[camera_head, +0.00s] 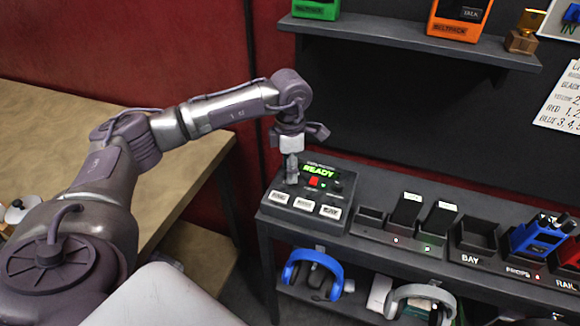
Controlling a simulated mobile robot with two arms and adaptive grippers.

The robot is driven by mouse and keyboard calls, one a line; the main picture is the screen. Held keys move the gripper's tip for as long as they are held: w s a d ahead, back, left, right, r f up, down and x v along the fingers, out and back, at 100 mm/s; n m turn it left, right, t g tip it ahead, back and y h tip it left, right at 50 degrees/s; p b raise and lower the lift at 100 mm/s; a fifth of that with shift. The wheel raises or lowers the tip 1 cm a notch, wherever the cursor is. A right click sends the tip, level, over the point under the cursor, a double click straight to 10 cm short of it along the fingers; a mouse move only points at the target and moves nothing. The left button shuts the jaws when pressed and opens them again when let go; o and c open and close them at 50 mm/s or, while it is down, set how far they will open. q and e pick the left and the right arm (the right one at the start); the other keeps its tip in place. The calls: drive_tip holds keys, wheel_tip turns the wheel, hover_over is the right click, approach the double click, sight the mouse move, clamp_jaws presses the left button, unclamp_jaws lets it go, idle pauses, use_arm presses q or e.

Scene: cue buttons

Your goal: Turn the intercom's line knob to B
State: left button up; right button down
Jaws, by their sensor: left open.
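The intercom (287,214) is a dark console at the left end of the black shelf unit. It has a lit green READY display, a small red button (314,182) and several pale labelled keys along its front. A small dark shape (337,187) right of the red button may be the line knob; its pointer and letters are too small to read. My left gripper (291,179) points down over the left part of the intercom, left of the display, and is open. I cannot tell whether its fingertips touch the panel, and they hide part of it. My right gripper is not in view.
Right of the intercom is a charging rack (396,234) with two dark packs, then an empty bay (478,238) and a blue radio (537,236). Blue (311,272) and grey (421,293) headsets sit below. An upper shelf (410,44) holds green and orange devices. A wooden table (50,115) is at left.

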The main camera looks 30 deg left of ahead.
use_arm(q)
wheel_tip(320, 180, up, 12)
idle(0.4)
drive_tip(key=shift+f, duration=0.15)
idle(0.3)
